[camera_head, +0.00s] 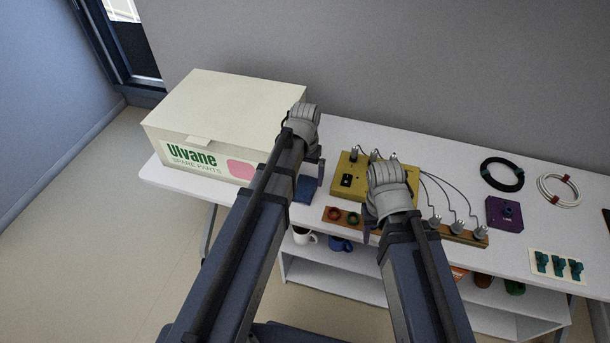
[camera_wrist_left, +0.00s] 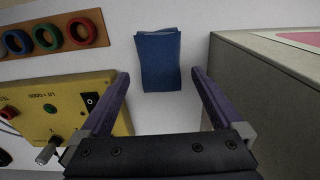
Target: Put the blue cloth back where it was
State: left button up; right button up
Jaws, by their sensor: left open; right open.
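The blue cloth (camera_head: 306,189) lies folded on the white table, between the cream box and the yellow device. It also shows in the left wrist view (camera_wrist_left: 158,62), flat on the bare tabletop. My left gripper (camera_head: 313,168) is above the table near the cloth, beside the box. In the left wrist view its two purple fingers (camera_wrist_left: 159,76) are apart with nothing held, and the cloth shows between and beyond their tips. My right gripper (camera_head: 378,220) is in front of the yellow device, mostly hidden by its own wrist; it is open, and I see nothing in it.
The cream box (camera_head: 225,115) stands close on the left, the yellow device (camera_head: 347,181) on the right. A wooden board with coloured rings (camera_wrist_left: 50,36) lies near the cloth. A purple box (camera_head: 504,213), cable coils (camera_head: 502,174) and a card of teal clips (camera_head: 557,266) lie further right.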

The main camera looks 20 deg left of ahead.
aim_at(305, 187)
pick_arm(q)
notch_tip(305, 187, up, 8)
jog(key=p, duration=0.7)
jog(key=s+d+m+y, duration=0.1)
jog(key=s+d+m, duration=0.2)
jog(key=s+d, duration=0.7)
jog(key=s, duration=0.4)
jog(key=shift+d, duration=0.25)
jog(key=shift+s, duration=0.1)
